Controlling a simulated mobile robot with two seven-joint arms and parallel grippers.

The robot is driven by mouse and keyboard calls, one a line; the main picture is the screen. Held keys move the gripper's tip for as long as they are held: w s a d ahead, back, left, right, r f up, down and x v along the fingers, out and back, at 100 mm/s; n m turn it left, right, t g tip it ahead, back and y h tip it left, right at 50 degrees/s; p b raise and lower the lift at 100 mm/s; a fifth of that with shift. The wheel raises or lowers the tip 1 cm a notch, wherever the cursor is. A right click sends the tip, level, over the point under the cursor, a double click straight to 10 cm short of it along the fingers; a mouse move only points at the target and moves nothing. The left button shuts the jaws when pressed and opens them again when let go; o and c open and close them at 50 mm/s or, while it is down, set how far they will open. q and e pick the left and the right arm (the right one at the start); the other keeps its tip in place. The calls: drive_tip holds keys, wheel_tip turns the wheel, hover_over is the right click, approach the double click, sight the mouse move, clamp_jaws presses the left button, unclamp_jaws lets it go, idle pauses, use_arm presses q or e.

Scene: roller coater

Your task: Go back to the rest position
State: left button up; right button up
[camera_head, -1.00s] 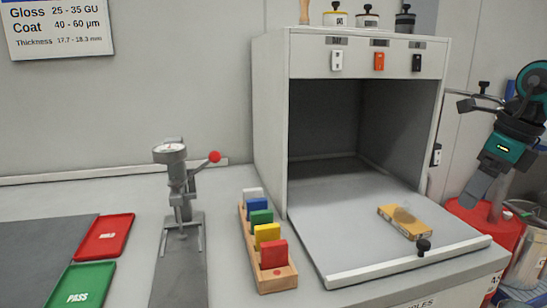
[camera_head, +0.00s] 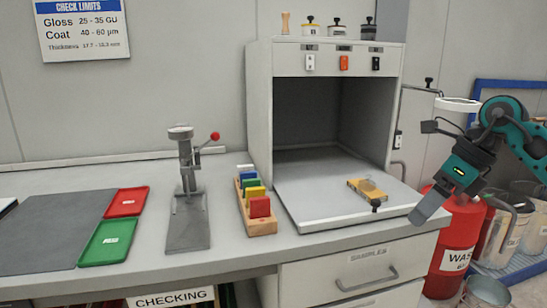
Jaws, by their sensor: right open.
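My right gripper (camera_head: 432,207) is at the right side, open and empty, pointing down and left beside the front right corner of the grey cabinet (camera_head: 258,130). It hangs in front of a red waste bin (camera_head: 463,225). A yellow-brown block (camera_head: 367,190) with a grey patch on top lies on the cabinet's pull-out shelf (camera_head: 310,200), apart from the gripper. My left gripper is not in view.
A grey press gauge (camera_head: 187,190) with a red knob stands on the bench. A wooden rack (camera_head: 262,228) holds several coloured plates. Red (camera_head: 126,202) and green (camera_head: 104,242) trays lie left. Clear jars (camera_head: 500,235) stand at right.

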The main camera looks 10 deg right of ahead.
drive_tip(key=s+a+f+m+t+y+p, duration=0.1)
drive_tip(key=a+f+m+t+y, duration=0.2)
drive_tip(key=a+m+y, duration=0.65)
drive_tip(key=a+f+m+t+y+p, duration=0.1)
drive_tip(key=a+f+m+t+y, duration=0.2)
drive_tip(key=a, duration=1.1)
drive_tip(key=s+d+f+m+t+h+p, duration=0.1)
drive_tip(key=s+d+f+m+t+h, duration=0.1)
drive_tip(key=f+m+t+h, duration=0.45)
drive_tip(key=s+d+f+m+t+h, duration=0.2)
drive_tip(key=f+m+h, duration=0.35)
drive_tip(key=m, duration=0.75)
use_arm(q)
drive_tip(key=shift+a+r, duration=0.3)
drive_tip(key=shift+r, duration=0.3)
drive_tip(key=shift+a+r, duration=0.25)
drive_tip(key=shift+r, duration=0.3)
use_arm(e)
drive_tip(key=s+f+m+g+h, duration=0.3)
drive_tip(key=s+f+m+g, duration=0.3)
drive_tip(key=s+f, duration=0.6)
wheel_tip(320, 180, down, 3)
drive_tip(key=m, duration=0.2)
drive_tip(key=shift+d+r+m, duration=0.15)
drive_tip(key=shift+d+m, duration=0.25)
use_arm(q)
drive_tip(key=shift+p, duration=0.3)
use_arm(e)
drive_tip(key=shift+g, duration=0.25)
